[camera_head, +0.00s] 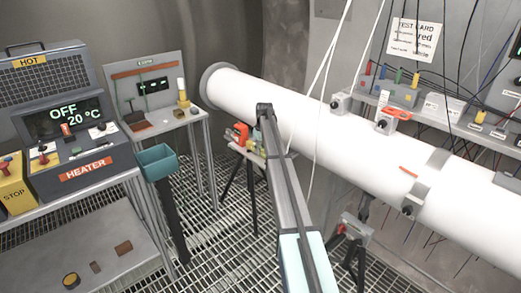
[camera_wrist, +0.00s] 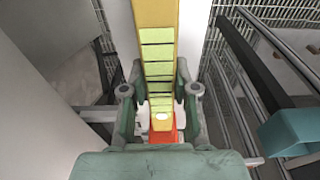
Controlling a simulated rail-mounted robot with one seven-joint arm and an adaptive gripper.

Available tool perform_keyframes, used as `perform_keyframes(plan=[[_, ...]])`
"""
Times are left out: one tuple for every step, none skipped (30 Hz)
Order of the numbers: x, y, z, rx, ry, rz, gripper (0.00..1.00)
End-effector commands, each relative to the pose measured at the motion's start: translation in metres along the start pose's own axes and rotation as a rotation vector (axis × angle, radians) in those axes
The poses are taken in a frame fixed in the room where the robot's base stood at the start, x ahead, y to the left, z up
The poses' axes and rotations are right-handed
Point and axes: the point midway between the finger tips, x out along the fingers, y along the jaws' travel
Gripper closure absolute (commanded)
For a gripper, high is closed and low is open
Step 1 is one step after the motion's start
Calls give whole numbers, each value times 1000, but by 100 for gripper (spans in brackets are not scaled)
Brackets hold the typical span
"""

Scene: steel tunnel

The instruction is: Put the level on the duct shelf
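In the wrist view, a long yellow bar (camera_wrist: 158,18) with a row of pale green segments runs from the top edge down between my gripper's fingers. It may be the level; I cannot be sure. A red-orange part (camera_wrist: 163,135) shows at its lower end. My gripper (camera_wrist: 158,80) has its two fingers apart, one on each side of the bar. I cannot tell whether they touch it. In the head view, my arm reaches toward the white duct (camera_head: 300,115), and its fingers are not clear. A grey shelf (camera_head: 440,112) with several boxes runs behind the duct.
An orange-red object (camera_head: 240,132) sits on a small stand left of my arm. A teal bin (camera_head: 157,161) stands farther left; it also shows in the wrist view (camera_wrist: 292,130). The heater bench (camera_head: 85,170) is at left. Cables hang before the shelf.

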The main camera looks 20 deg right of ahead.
Motion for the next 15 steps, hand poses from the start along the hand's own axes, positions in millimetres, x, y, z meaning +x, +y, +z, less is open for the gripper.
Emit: perform_keyframes(plan=[[0, 0, 0, 0, 0, 0, 54], [0, 0, 0, 0, 0, 0, 46], [0, 0, 0, 0, 0, 0, 46], [0, 0, 0, 0, 0, 0, 46], [0, 0, 0, 0, 0, 0, 46], [0, 0, 0, 0, 0, 0, 46], [0, 0, 0, 0, 0, 0, 46], [0, 0, 0, 0, 0, 0, 46], [0, 0, 0, 0, 0, 0, 46], [0, 0, 0, 0, 0, 0, 46], [-1, 0, 0, 0, 0, 0, 46], [-2, 0, 0, 0, 0, 0, 46], [-4, 0, -1, 0, 0, 0, 46], [-5, 0, -1, 0, 1, 0, 46], [-7, 0, -1, 0, 1, 1, 46]])
